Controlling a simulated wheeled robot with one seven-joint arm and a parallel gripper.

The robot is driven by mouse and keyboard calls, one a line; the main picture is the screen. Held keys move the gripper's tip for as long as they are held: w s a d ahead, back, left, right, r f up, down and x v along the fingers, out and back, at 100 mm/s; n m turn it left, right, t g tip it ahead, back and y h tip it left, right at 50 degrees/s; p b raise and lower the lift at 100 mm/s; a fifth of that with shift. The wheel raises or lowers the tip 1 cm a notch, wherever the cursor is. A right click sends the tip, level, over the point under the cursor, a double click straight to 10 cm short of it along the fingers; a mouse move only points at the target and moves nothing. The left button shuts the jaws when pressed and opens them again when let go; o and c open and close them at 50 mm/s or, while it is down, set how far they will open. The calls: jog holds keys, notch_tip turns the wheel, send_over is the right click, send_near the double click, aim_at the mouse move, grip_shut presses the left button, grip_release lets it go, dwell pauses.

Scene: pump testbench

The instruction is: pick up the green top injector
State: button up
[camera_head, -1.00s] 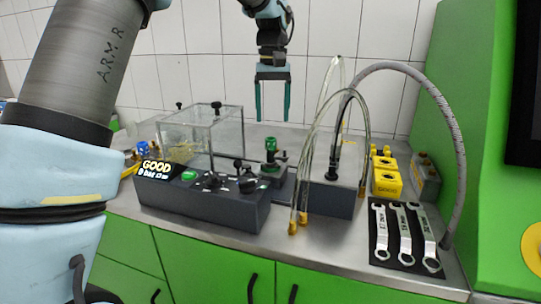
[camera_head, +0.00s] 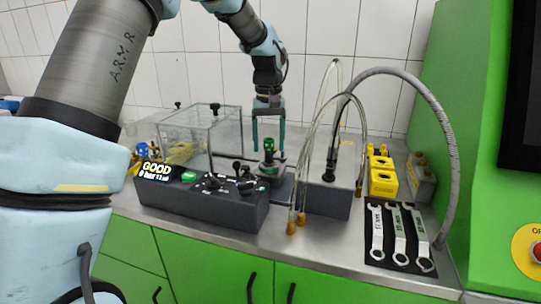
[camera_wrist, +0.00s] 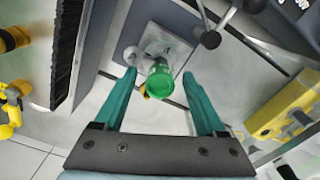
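The green top injector (camera_head: 268,147) stands upright in a small grey holder (camera_head: 270,166) at the middle of the bench, just behind the dark control box. In the wrist view the green injector (camera_wrist: 160,78) shows from above, between the two fingers and slightly beyond their tips. My gripper (camera_head: 268,146) is open, pointing down, with one teal finger on each side of the injector's top. The wrist view shows a gap between the injector and each finger of my gripper (camera_wrist: 160,75). Whether a finger touches it is not visible, but both look apart from it.
A clear box (camera_head: 205,135) stands to the left. The control box (camera_head: 205,203) with black levers lies in front. Looped hoses (camera_head: 440,130) rise at the right. Yellow blocks (camera_head: 383,180) and several wrenches (camera_head: 399,236) lie on the right of the bench.

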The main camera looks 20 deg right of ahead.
grip_shut()
dwell(0.3)
dwell(0.3)
